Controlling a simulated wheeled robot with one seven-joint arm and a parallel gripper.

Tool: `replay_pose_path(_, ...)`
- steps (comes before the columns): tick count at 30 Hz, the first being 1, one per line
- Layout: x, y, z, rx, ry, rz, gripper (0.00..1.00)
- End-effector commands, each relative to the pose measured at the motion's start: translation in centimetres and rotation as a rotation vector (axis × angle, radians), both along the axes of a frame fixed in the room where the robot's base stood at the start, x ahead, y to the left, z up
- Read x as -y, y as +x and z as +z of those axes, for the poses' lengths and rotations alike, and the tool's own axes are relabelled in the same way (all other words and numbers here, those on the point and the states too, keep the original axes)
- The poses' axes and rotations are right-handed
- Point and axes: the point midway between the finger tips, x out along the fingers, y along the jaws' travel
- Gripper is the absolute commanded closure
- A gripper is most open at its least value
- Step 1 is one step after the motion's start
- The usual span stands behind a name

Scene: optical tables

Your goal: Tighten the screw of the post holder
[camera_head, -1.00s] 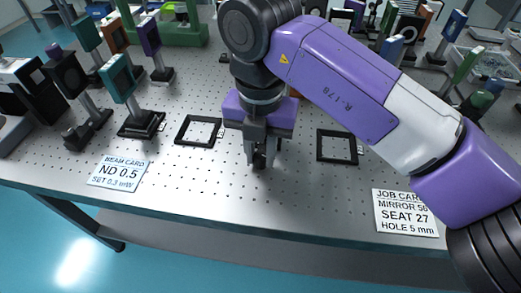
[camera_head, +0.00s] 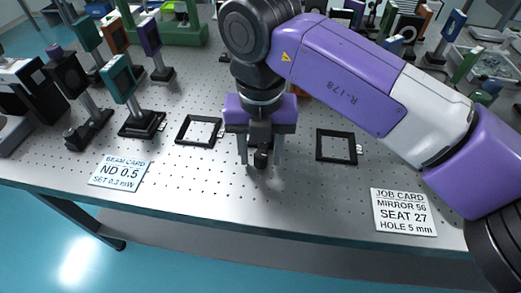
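My gripper (camera_head: 261,157) points straight down over the middle of the perforated table (camera_head: 200,182). Its two grey fingers stand apart, with gaps on both sides of a small dark post holder part (camera_head: 261,158) between them. This part has a rounded black end low down that may be the screw; it is too small to tell. The gripper body hides the upper part of whatever stands there.
Black square frames lie left (camera_head: 199,130) and right (camera_head: 337,147) of my gripper. A beam card (camera_head: 120,174) and a job card (camera_head: 404,212) lie near the front edge. Mounted optics, such as a teal one (camera_head: 124,80), stand at left. The front middle is clear.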

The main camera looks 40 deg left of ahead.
Motion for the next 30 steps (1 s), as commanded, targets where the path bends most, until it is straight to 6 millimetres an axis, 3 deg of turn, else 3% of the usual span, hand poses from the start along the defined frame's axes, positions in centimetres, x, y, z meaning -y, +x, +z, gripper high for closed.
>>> replay_pose_path(5,0.0,0.0,1.0,0.001,0.000,0.000,0.54)
replay_pose_path(18,0.0,0.0,7.2,0.001,0.001,-0.001,0.54)
replay_pose_path(30,0.0,0.0,7.8,0.000,0.000,-0.001,0.54)
